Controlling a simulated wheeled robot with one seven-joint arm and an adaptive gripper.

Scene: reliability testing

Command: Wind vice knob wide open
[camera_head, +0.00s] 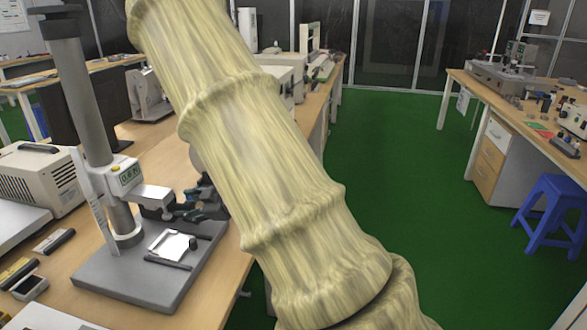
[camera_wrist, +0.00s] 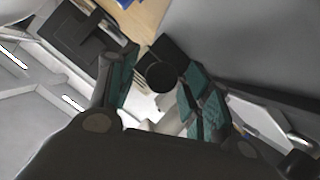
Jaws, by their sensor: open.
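A black round knob (camera_wrist: 161,72) shows between the two teal-padded fingers of my gripper (camera_wrist: 156,64) in the wrist view. The fingers stand apart on either side of it; I cannot tell whether either one touches it. In the head view, dark parts beside my arm, around the grey test stand (camera_head: 87,125), look like my gripper (camera_head: 190,206), largely hidden by the arm. A bright plate between dark bars (camera_head: 172,246) lies on the stand's grey base (camera_head: 115,285). The vice's jaws cannot be made out clearly.
My padded arm covers the middle of the head view. A beige instrument (camera_head: 35,178) stands left of the test stand, with small tools (camera_head: 54,241) on the wooden bench (camera_head: 205,300). Green floor (camera_head: 400,160) is open to the right, with a blue stool (camera_head: 550,210) farther off.

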